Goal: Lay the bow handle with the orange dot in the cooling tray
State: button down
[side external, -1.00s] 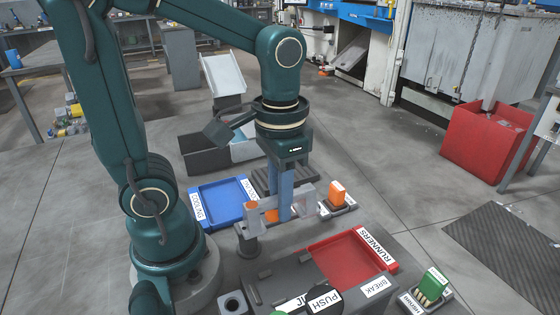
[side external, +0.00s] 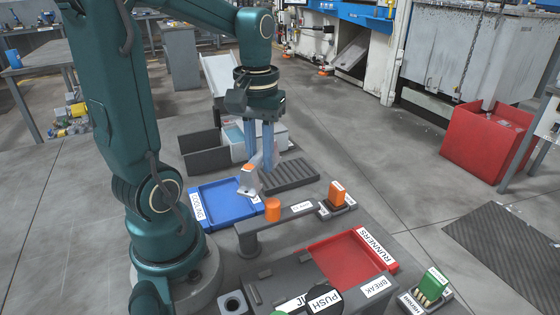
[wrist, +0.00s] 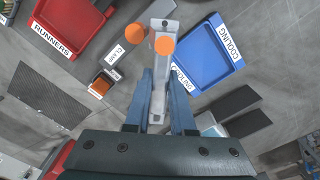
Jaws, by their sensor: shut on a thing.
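My gripper (side external: 268,150) is shut on the bow handle (side external: 249,183), a pale grey metal piece, and holds it up in the air. In the wrist view the handle (wrist: 158,90) lies lengthwise between the blue fingers (wrist: 158,108), with an orange dot (wrist: 165,45) near its far end. The blue cooling tray (side external: 211,222) is left of and below the handle in the side view, and I see no part in it. In the wrist view the tray (wrist: 195,78) is just right of the handle, with a COOLING label.
A red RUNNERS tray (side external: 345,258) is in front.

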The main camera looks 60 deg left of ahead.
jog(key=s+a+f+n, duration=0.4)
jog(key=s+a+n, duration=0.2)
jog(key=a+n, duration=0.25)
jog(key=shift+n, duration=0.35)
jog(key=shift+w+f, duration=0.15)
jog(key=shift+f, duration=2.7)
jog(key=shift+f, duration=0.8)
jog(key=shift+c, duration=1.8)
grip_release()
jog(key=shift+d, duration=0.1)
notch_tip(320, 180, up, 8)
